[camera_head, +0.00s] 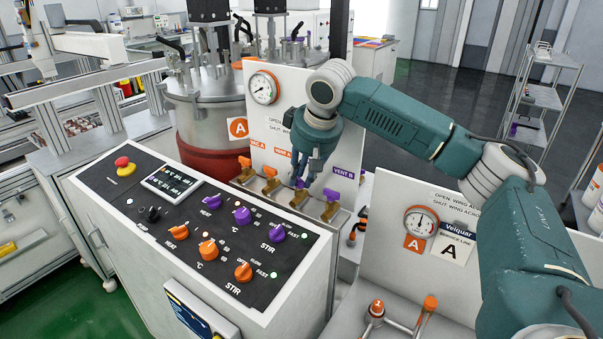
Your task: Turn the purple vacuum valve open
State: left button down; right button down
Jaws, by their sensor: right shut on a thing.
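A row of brass valves with coloured wing handles stands at the foot of the white panel (288,118). The purple vacuum valve (299,187) is third from the left, and my gripper hides much of its wing. My right gripper (301,177) reaches down from above and is shut on this purple wing. The wing's exact angle is hard to tell. To its right is the purple vent valve (332,197), under the VENT B label (343,171). To its left are two orange-winged valves, one at the far end (245,163) and one nearer (269,172). My left gripper is not in view.
A control console (190,225) with purple and orange knobs and a red stop button (122,162) stands in front. A steel tank (207,110) and a round gauge (263,88) are behind. A second gauge panel (400,235) is close below my right arm.

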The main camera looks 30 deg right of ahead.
jog(key=m+p, duration=0.2)
jog(key=p, duration=0.1)
jog(key=m+h+p, duration=0.1)
jog(key=m+p, duration=0.1)
jog(key=m+g+h+p, duration=0.1)
jog(key=m+p, duration=0.2)
jog(key=shift+a+r+p, duration=0.25)
jog(key=shift+r+p, duration=0.05)
jog(key=m+h+p, duration=0.1)
jog(key=m, duration=0.1)
jog(key=shift+f+m+g, duration=0.15)
jog(key=shift+m+g, duration=0.25)
jog(key=shift+m+g+h, duration=0.3)
jog(key=shift+m+h, duration=0.1)
jog(key=shift+m, duration=1.1)
jog(key=c, duration=1.7)
grip_release()
jog(key=v, duration=1.2)
jog(key=shift+f, duration=0.1)
